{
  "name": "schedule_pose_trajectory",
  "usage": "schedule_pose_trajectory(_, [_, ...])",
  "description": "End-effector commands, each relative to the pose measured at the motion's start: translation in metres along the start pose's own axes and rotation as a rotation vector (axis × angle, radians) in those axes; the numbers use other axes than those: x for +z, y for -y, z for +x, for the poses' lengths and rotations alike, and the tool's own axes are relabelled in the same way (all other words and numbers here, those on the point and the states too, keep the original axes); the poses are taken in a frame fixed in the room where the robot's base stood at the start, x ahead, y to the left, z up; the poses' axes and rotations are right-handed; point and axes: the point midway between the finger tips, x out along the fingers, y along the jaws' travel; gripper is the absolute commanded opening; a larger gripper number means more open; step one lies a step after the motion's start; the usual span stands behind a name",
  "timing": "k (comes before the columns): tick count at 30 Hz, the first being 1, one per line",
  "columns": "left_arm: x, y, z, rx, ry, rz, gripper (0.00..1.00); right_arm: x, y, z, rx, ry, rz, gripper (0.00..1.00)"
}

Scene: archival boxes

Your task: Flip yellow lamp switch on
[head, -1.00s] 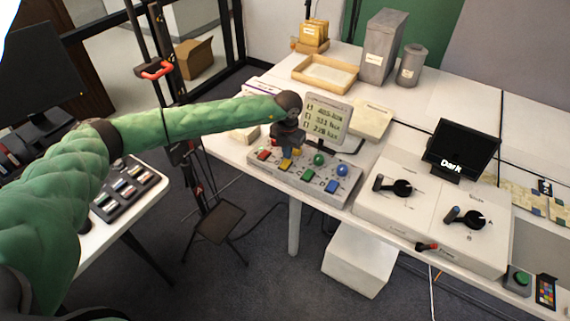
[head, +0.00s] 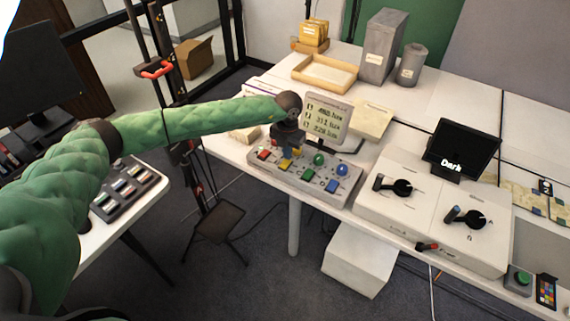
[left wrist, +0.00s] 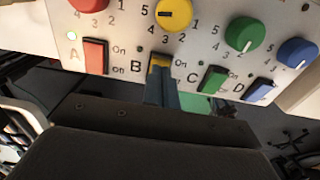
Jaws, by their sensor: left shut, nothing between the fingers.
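The yellow lamp switch (left wrist: 160,62), a rocker marked B with "On" beside it, shows in the left wrist view below the yellow knob (left wrist: 174,14). In the head view the yellow switch (head: 286,164) is on the front of the grey control panel (head: 322,189). My left gripper (left wrist: 162,92) is shut and empty, its fingertips at the lower part of the yellow switch and covering some of it. I cannot tell whether they touch it. In the head view the left gripper (head: 287,150) hangs over the panel. My right gripper is not in view.
Red (left wrist: 95,56), green (left wrist: 212,79) and blue (left wrist: 260,90) switches flank the yellow one closely. A display with lux readings (head: 327,119) stands behind the panel. A white box with black dials (head: 402,187) and a screen reading "Dark" (head: 461,149) are to the right.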

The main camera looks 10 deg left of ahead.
Motion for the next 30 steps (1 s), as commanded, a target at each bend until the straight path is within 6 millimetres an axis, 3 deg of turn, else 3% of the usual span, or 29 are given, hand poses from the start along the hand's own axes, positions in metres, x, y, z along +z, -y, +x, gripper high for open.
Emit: schedule_pose_trajectory(30, [0.000, 0.000, 0.013, 0.000, 0.000, 0.000, 0.00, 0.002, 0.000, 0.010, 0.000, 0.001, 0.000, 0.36])
